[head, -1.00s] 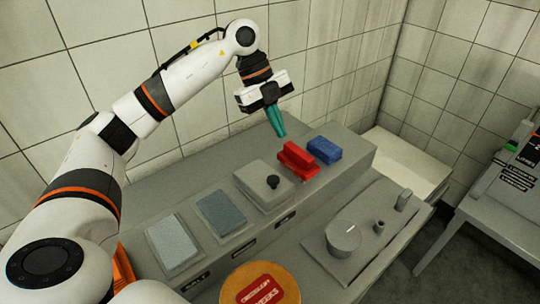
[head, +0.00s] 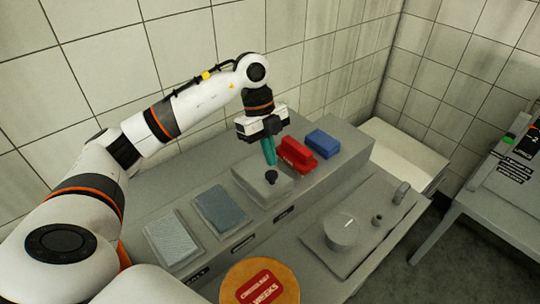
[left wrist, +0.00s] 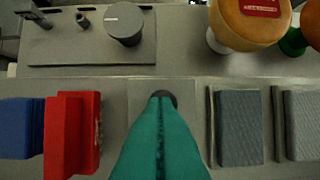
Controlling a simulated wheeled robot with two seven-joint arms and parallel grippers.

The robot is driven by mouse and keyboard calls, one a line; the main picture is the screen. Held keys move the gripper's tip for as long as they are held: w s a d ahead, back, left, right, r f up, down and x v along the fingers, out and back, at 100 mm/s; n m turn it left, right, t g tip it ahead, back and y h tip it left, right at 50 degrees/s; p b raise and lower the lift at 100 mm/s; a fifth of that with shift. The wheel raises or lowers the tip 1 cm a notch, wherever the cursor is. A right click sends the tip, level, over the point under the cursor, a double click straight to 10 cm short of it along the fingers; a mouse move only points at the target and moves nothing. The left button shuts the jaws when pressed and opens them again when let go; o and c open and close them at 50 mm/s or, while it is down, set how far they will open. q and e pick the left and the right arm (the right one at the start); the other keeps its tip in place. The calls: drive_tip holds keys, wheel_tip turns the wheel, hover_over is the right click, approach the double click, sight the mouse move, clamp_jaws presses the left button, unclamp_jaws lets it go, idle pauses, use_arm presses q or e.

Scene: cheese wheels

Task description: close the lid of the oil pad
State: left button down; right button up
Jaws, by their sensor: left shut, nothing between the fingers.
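A square grey lid (head: 250,178) with a round black knob (head: 272,176) lies flat over its place on the grey bench, above the rightmost front label. The label is too small to read surely. In the left wrist view the knob (left wrist: 168,97) is partly hidden behind my fingertips. My left gripper (head: 270,162) has teal fingers, shut and empty, pointing down just behind the knob. I cannot tell if they touch it. To the left lie two uncovered textured pads, a middle one (head: 221,208) and a leftmost one (head: 172,238). My right gripper is not in view.
A red block (head: 297,155) and a blue block (head: 323,144) stand right of the lid. In front are a plate with a large round dial (head: 342,231) and an orange cheese wheel (head: 235,284) with a red label. A tiled wall rises behind.

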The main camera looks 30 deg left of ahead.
sight(275, 175)
use_arm(q)
drive_tip(key=shift+f, duration=1.05)
drive_tip(key=shift+d, duration=0.1)
drive_tip(key=shift+s+d+f, duration=0.2)
drive_tip(key=shift+d+f, duration=0.3)
drive_tip(key=shift+f, duration=0.3)
